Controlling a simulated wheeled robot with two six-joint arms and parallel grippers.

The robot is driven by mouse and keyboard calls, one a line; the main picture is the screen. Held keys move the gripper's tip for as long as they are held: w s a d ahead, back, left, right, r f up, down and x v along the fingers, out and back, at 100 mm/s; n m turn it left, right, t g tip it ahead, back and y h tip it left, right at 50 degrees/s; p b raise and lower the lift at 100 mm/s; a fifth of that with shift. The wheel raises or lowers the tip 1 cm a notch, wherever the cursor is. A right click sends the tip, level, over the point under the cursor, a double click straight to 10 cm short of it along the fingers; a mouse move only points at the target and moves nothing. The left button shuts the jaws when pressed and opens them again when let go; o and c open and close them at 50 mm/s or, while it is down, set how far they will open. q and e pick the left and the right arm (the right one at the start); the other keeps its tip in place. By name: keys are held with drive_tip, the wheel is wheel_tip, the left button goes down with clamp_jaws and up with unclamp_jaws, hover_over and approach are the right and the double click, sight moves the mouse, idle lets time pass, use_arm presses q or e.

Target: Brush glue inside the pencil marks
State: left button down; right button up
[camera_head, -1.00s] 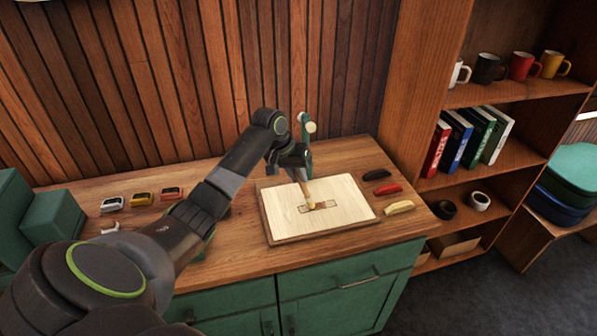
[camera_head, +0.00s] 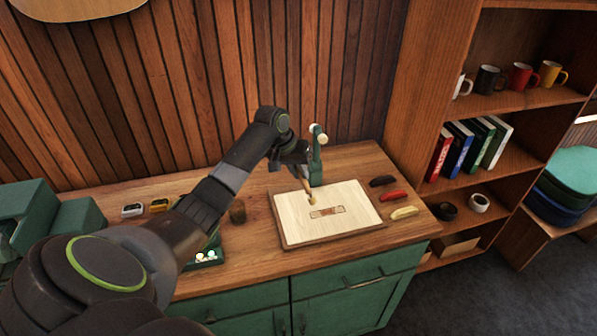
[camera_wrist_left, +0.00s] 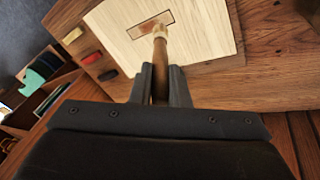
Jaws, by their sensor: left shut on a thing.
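A pale wooden panel (camera_head: 350,193) lies flat on the counter, on a darker board. A small dark-outlined rectangle (camera_head: 327,212) is marked on it, with a brownish area inside; it also shows in the left wrist view (camera_wrist_left: 150,25). My left gripper (camera_head: 305,176) is shut on the handle of a brush (camera_wrist_left: 160,65), and the fingers (camera_wrist_left: 160,86) show in the left wrist view. The brush points down at the panel. Its pale tip (camera_head: 312,199) appears beside the rectangle's upper left edge; whether it touches the panel I cannot tell. My right gripper is out of view.
A green upright fixture (camera_head: 317,160) with pale knobs stands behind the panel. Black (camera_head: 382,181), red (camera_head: 392,195) and cream (camera_head: 404,212) pieces lie to its right. A brown rounded object (camera_head: 237,212) and a green tray (camera_head: 207,259) are to its left.

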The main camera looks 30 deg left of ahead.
use_arm(q)
drive_tip(key=shift+a+r+p, duration=0.1)
drive_tip(key=shift+r+p, duration=0.2)
drive_tip(key=shift+r, duration=0.95)
drive_tip(key=shift+f, duration=0.1)
drive_tip(key=shift+s, duration=0.1)
